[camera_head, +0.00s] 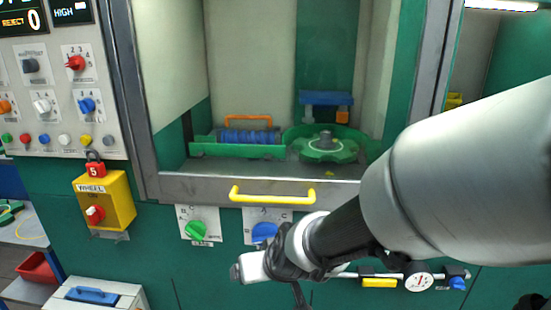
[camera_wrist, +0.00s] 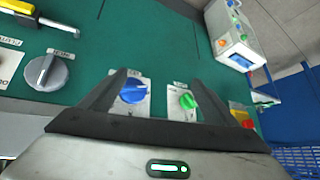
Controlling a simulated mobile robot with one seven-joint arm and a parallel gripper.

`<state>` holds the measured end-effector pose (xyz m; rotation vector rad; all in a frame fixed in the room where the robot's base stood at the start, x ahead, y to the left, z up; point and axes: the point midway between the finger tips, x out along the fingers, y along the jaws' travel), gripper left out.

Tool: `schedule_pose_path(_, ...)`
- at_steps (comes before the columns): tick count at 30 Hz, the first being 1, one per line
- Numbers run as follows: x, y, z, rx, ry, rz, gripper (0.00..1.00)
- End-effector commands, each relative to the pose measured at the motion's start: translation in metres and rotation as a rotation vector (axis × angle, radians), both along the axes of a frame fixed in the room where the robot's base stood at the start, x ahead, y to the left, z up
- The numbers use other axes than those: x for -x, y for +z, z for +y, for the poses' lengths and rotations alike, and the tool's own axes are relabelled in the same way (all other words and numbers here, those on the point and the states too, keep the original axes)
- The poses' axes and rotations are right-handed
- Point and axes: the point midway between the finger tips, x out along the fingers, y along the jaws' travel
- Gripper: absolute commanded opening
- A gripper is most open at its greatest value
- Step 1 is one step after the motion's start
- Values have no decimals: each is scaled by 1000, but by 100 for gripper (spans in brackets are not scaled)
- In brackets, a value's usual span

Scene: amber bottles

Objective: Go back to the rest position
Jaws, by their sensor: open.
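My gripper (camera_wrist: 163,82) shows in the wrist view with its two dark fingers spread and nothing held between them. Beyond the fingers, a blue knob (camera_wrist: 133,90) and a green knob (camera_wrist: 187,101) sit on white plates on the green panel. In the head view my arm reaches in from the right, and its wrist end is low in front of the panel, below the green knob (camera_head: 196,230) and the blue knob (camera_head: 263,232). The fingertips cannot be made out clearly there. I cannot tell whether the fingers touch the panel.
A yellow handle (camera_head: 272,196) crosses the machine's front below its open bay. A yellow box (camera_head: 104,202) with a red knob and padlock juts out at left. A dial gauge (camera_head: 419,281) is under my arm. A grey knob (camera_wrist: 46,72) shows in the wrist view.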

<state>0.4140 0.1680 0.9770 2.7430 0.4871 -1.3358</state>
Motion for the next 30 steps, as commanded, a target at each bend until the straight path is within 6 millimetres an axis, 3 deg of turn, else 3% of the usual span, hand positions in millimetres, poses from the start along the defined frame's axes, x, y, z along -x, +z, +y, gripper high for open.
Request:
schedule_pose_path(1,7,27,-17,-35,-18,10,83)
schedule_pose_path(6,48,75,-69,-36,-68,74,83)
schedule_pose_path(19,148,122,-173,124,-317,166,83)
schedule_pose_path(21,145,147,-170,120,-304,173,83)
schedule_pose_path(30,144,218,-169,118,-300,172,83)
